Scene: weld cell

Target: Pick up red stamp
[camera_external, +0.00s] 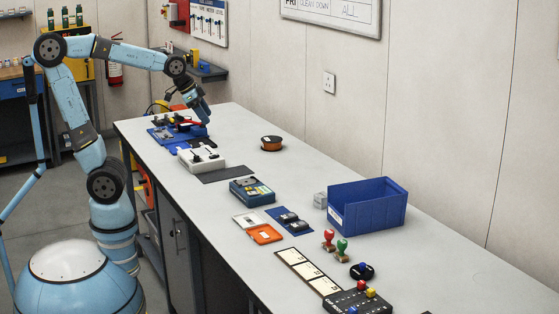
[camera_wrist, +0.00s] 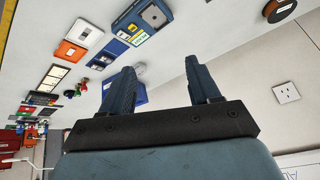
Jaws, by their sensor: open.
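The red stamp (camera_external: 329,237) stands upright on the bench, with a red handle and a wooden base. A green stamp (camera_external: 342,248) stands right beside it, closer to the camera. Both are in front of the blue bin. My gripper (camera_external: 205,119) is over the far end of the bench, well away from the stamps. In the wrist view my gripper (camera_wrist: 160,72) has its two fingers apart with nothing between them.
The blue bin (camera_external: 367,210) stands behind the stamps near the wall. A card strip (camera_external: 305,272), a round black pad (camera_external: 362,271) and a black control box (camera_external: 352,303) lie nearby. An orange tray (camera_external: 265,234), a meter (camera_external: 251,191) and a spool (camera_external: 271,143) stand between my gripper and the stamps.

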